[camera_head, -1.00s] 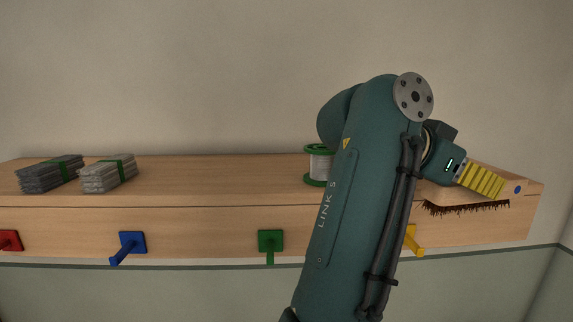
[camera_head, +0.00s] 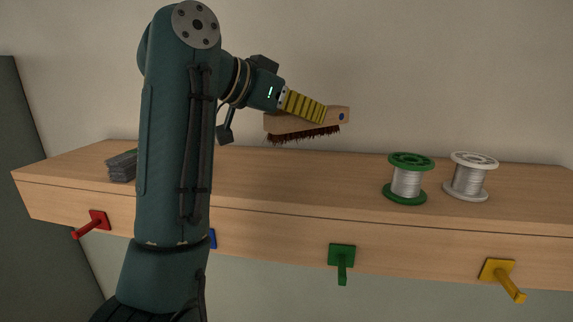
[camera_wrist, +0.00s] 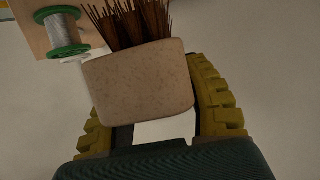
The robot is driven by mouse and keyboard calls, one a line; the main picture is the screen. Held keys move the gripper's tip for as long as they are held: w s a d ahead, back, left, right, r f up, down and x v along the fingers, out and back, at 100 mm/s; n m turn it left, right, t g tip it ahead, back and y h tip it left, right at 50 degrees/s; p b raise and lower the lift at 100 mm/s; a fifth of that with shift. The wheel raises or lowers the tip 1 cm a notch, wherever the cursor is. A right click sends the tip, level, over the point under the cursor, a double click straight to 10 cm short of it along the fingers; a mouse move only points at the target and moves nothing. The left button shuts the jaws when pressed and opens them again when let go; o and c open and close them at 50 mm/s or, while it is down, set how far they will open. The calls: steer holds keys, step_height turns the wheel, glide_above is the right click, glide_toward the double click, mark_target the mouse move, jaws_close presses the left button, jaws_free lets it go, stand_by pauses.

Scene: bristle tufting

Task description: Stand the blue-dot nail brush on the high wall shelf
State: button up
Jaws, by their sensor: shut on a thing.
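The blue-dot nail brush (camera_head: 275,122) has a wooden body, dark brown bristles pointing down and a blue dot near its right end. My gripper (camera_head: 306,107), with yellow ribbed fingers, is shut on it and holds it above the high wall shelf (camera_head: 300,182). In the wrist view the brush's wooden end (camera_wrist: 140,85) sits between the yellow fingers, with its bristles toward the top of the picture. The brush looks roughly level and apart from the shelf top.
A green spool (camera_head: 406,178) and a white spool (camera_head: 470,177) of wire stand on the shelf at right. A grey bundle (camera_head: 121,165) lies at left, partly behind my arm. Red, blue, green and yellow pegs line the shelf front. The shelf's middle is clear.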

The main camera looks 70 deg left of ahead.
step_height(320, 180, down, 8)
steer(key=shift+d+r+p, duration=0.1)
steer(key=shift+r+p, duration=0.05)
steer(key=shift+p, duration=0.2)
steer(key=o, duration=1.2)
steer(key=shift+f, duration=0.2)
steer(key=shift+r, duration=0.25)
steer(key=b+v, duration=0.3)
steer(key=v, duration=0.7)
steer(key=shift+s, duration=0.2)
steer(key=shift+s+d+r, duration=0.1)
steer(key=shift+s+r, duration=0.2)
steer(key=shift+s, duration=0.35)
